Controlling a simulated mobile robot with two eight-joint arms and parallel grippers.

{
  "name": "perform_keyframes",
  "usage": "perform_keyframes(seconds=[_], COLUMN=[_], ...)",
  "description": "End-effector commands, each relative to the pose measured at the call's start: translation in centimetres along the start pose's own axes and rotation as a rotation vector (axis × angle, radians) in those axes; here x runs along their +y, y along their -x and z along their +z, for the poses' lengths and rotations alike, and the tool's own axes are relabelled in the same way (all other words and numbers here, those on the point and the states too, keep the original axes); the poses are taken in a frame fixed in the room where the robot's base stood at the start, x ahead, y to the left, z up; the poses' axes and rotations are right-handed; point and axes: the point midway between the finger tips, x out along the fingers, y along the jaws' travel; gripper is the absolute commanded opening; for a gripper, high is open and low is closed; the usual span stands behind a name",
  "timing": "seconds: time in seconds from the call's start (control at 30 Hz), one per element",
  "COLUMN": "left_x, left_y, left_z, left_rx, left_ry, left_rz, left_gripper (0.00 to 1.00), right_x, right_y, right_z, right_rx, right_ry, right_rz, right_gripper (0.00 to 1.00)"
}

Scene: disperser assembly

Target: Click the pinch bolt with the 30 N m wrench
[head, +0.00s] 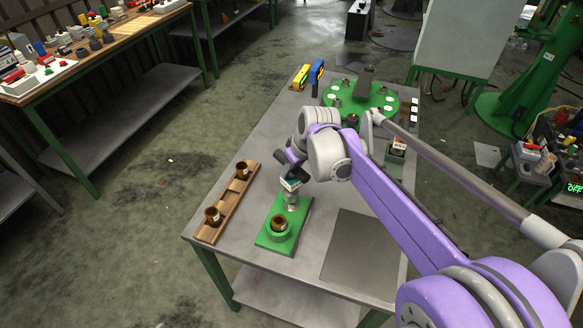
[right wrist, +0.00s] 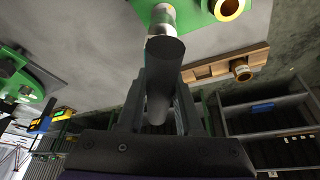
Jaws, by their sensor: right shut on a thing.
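My right gripper (head: 292,168) is above the green fixture plate (head: 302,215) at the front of the table. In the right wrist view the gripper (right wrist: 160,105) is shut on a dark cylindrical tool (right wrist: 164,62), seemingly the wrench. I cannot read a 30 N m marking. The tool's far end is at a silver post (right wrist: 165,18) on the green plate; I cannot tell whether they touch. In the head view the post (head: 290,203) stands beside a green holder with a brass ring (head: 278,224). The pinch bolt cannot be made out. My left gripper is not in view.
A wooden rack (head: 227,205) with two brass bushings lies to the left. A round green fixture (head: 375,100), a yellow tool (head: 300,76) and a blue tool (head: 317,74) are at the back. A bare dark mat (head: 355,250) lies at front right.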

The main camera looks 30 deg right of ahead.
Motion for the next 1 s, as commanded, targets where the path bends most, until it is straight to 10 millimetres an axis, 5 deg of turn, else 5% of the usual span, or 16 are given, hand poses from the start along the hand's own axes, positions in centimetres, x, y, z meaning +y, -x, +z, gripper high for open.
perform_keyframes(seconds=[0.6, 1.0], left_x=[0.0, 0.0], left_y=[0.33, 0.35], left_z=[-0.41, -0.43], left_rx=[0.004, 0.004], left_ry=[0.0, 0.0], left_rz=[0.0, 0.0], left_gripper=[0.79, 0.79], right_x=[0.06, 0.0], right_y=[-0.49, -0.55], right_z=[0.06, 0.14], right_rx=[0.001, 0.0], right_ry=[0.641, 0.71], right_rz=[-0.266, -0.293], right_gripper=[0.0, 0.0])
